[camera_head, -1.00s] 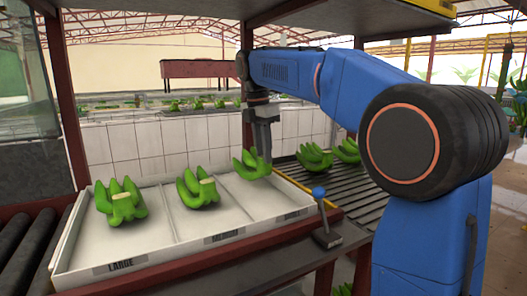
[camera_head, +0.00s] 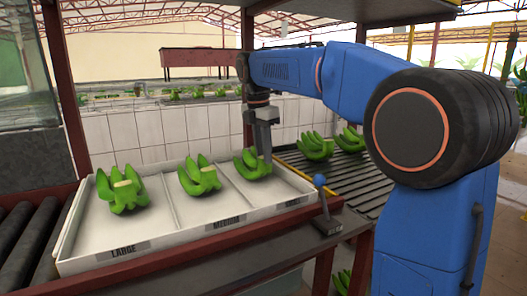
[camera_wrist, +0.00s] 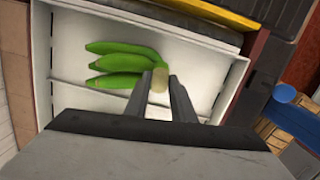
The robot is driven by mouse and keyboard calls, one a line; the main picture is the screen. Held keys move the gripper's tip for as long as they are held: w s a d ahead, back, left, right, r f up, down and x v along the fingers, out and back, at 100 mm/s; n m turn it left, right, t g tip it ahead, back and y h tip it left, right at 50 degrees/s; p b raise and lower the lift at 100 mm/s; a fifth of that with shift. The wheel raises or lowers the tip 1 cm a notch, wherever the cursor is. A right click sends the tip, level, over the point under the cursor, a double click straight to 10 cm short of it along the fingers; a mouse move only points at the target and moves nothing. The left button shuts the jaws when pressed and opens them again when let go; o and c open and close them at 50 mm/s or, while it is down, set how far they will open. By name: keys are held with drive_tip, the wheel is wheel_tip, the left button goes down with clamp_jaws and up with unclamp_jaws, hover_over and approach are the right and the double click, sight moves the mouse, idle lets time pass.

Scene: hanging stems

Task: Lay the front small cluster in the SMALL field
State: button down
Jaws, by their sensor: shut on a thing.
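My gripper (camera_head: 264,145) points down and is shut on the crown of a small green banana cluster (camera_head: 251,166). The cluster is in the right compartment of the white sorting tray (camera_head: 100,247), low at its floor; I cannot tell if it touches. In the wrist view the same cluster (camera_wrist: 118,65) has its fingers pointing left and its pale crown between the jaws (camera_wrist: 170,90). The label on the right field is too oblique to read clearly. Other clusters lie in the LARGE field (camera_head: 124,190) and the MEDIUM field (camera_head: 199,177).
More clusters (camera_head: 315,147) lie on the dark slatted conveyor (camera_head: 290,158) to the right of the tray. Red posts (camera_head: 68,100) and a tiled wall (camera_head: 140,133) stand around and behind.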

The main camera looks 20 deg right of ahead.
drive_tip(key=shift+f, duration=0.35)
idle(0.4)
drive_tip(key=c, duration=1.4)
unclamp_jaws()
drive_tip(key=shift+c, duration=0.2)
